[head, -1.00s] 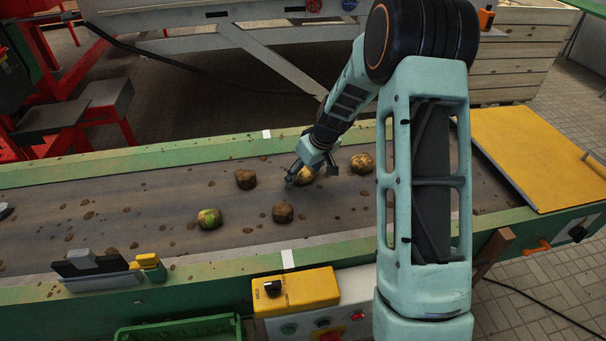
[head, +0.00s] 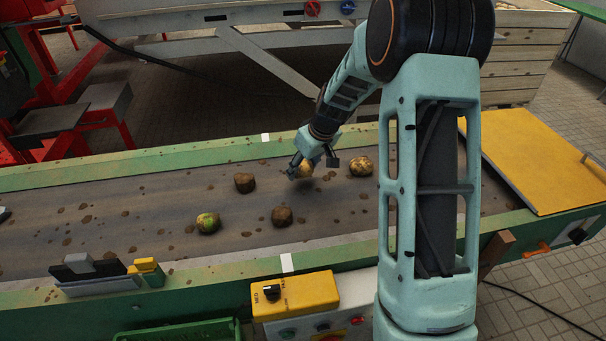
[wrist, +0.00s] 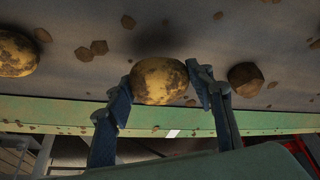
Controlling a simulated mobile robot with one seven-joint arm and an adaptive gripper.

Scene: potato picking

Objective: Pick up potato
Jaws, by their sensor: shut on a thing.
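A yellow-brown potato with dark dirt patches (head: 305,171) is held between the fingertips of my gripper (head: 312,166), a little above the conveyor belt (head: 150,207). A shadow lies on the belt below it. In the wrist view the same potato (wrist: 160,80) sits between the two blue fingers of my gripper (wrist: 165,85), which are shut on it. Another yellowish potato (head: 361,166) lies on the belt just right of my gripper; it also shows at the left edge of the wrist view (wrist: 16,54).
A green-patched potato (head: 208,222) and two brown lumps (head: 245,182) (head: 282,216) lie on the belt left of my gripper. Small dirt clods are scattered around. Green side rails (head: 120,166) edge the belt. A yellow panel (head: 540,160) covers its right end.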

